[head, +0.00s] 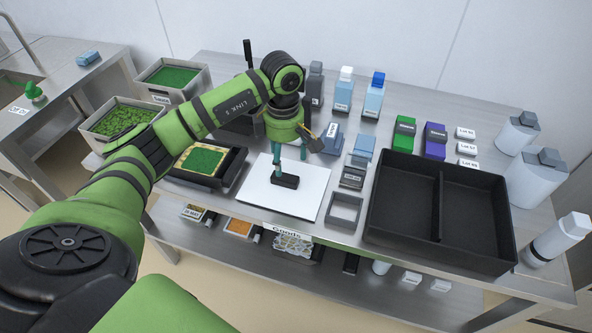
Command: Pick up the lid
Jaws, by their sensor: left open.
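A flat white plate (317,202) lies on the steel table, with a small black block (285,181) on it. I take these to be the lid and its handle, but the picture does not make this certain. My left gripper (290,161) points down over the plate, its teal fingers apart at the black block. One fingertip reaches down close to the block; I cannot tell whether it touches. Nothing is held between the fingers. My right gripper is not in view.
A black frame with a green-filled tray (203,161) stands left of the plate. Bottles (374,97) and boxes (404,134) stand behind. Green-filled bins (173,77) are at the far left.

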